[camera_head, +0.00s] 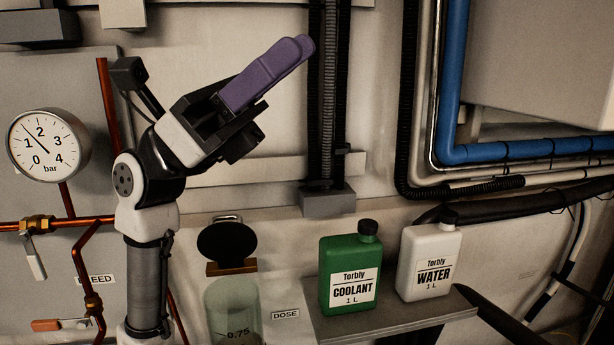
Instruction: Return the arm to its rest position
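My arm rises at the left of the head view and bends to the upper right. My gripper (299,46) is raised in front of the pale wall, with its purple fingers pointing up and to the right. The two fingers lie close against each other with no gap showing, and nothing is seen between them. The gripper is apart from the bottles and the dosing cup.
A green coolant bottle (350,268) and a white water bottle (428,262) stand on a grey shelf (395,322) at the lower right. A clear cup (232,305) is below a round black lid (227,241). A pressure gauge (48,145), copper pipes and valves are left, near my arm.

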